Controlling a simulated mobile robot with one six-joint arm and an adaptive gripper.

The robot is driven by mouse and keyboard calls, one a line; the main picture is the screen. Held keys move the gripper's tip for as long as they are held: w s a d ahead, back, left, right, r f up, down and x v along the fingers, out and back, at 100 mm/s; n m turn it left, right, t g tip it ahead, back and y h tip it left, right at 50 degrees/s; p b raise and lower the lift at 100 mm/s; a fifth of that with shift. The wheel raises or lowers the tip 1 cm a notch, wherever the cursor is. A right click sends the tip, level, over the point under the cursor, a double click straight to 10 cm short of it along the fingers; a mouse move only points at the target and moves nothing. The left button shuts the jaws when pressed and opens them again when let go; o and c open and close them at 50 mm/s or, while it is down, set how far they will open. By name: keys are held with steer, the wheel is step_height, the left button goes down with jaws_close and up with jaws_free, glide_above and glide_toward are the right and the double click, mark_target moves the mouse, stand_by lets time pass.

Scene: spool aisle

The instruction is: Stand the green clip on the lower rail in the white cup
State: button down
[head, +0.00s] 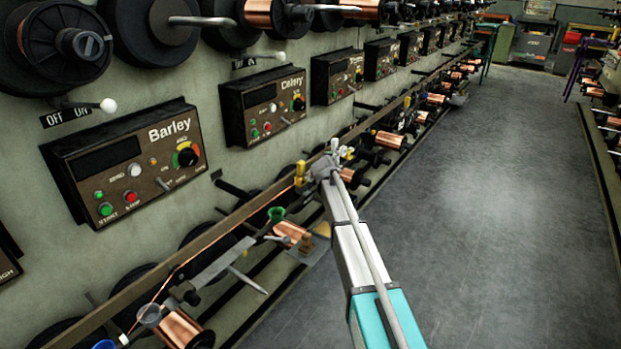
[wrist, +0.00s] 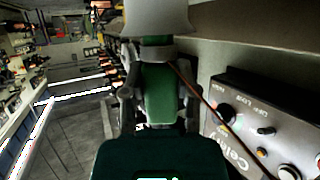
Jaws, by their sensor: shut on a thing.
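In the wrist view my gripper (wrist: 159,88) is shut on the green clip (wrist: 158,95), with one finger on each side of it. A pale white rounded thing, which looks like the white cup (wrist: 156,18), is just beyond the fingertips and overlaps the clip's far end. I cannot tell whether the clip's end is inside it or only in front of it. In the head view my gripper (head: 325,168) is at the lower rail (head: 230,218), beside small white items too small to make out. The clip is hidden there.
Control boxes marked Barley (head: 125,160) and Celery (head: 268,105) hang on the wall above the rail. A yellow clip (head: 300,173) stands left of my gripper. A green cup (head: 276,214), a clear cup (head: 149,315) and copper spools are nearer. The aisle floor (head: 480,180) is clear.

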steer(key=shift+f, duration=0.1)
steer(key=shift+c, duration=1.5)
jaws_free()
step_height(320, 180, up, 5)
steer(key=p, duration=0.4)
steer(key=shift+f, duration=0.2)
steer(key=s+a+r+p, duration=0.2)
steer(key=s+a+p, duration=0.1)
steer(key=s+a, duration=0.2)
steer(key=s+a+r+p, duration=0.3)
steer(key=s+a, duration=0.2)
steer(key=s, duration=0.3)
steer(key=shift+s+a+r, duration=0.2)
steer(key=shift+s+a, duration=0.05)
steer(key=shift+s, duration=0.05)
